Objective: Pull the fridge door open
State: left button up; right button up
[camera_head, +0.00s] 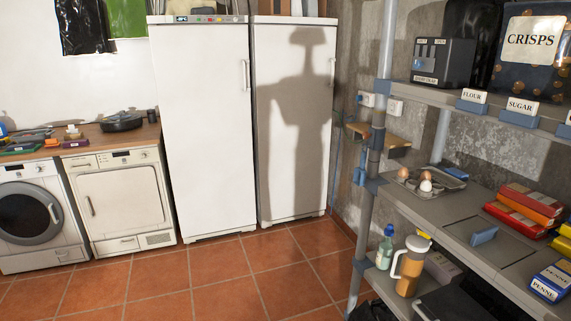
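Two tall white units stand side by side against the back wall. The left one (203,130) has a control strip (205,19) along its top and an upright handle (245,75) near its door's right edge. The right one (271,195) also has an upright handle (332,72) near its right edge, and a dark shadow falls across its door. Both doors look shut. I cannot tell from the picture which unit is the fridge. Neither of my grippers shows in this view.
A washing machine (40,222) and a dryer (125,202) stand left under a wooden worktop. A metal shelf rack (455,219) with boxes, eggs and a jug (411,265) fills the right. The tiled floor (215,277) before the tall units is clear.

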aim_at(294, 65)
jog(key=i, duration=2.4)
jog(key=i+j+z, duration=0.1)
jog(key=i+z, duration=0.25)
jog(key=i, duration=0.25)
jog(key=i+j+z, duration=0.35)
jog(key=i, duration=0.2)
jog(key=i+j+z, duration=0.35)
jog(key=i, duration=0.2)
